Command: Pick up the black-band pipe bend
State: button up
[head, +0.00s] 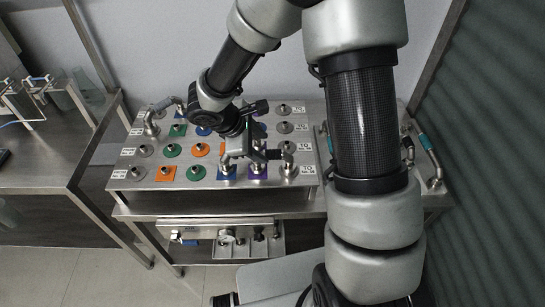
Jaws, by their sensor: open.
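A metal pipe bend with a black band (273,155) is on the front right part of the steel panel (200,185).
A bend with a blue band (170,102) sits at the panel's back left. A teal-banded bend (424,143) is at the right, partly behind my arm. Several ports on coloured pads fill the panel. A steel side table (60,150) stands left.

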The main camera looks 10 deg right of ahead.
aim_at(273, 152)
jog(key=x, duration=0.9)
jog(key=shift+d+p, duration=0.3)
jog(key=shift+r, duration=0.1)
grip_shut()
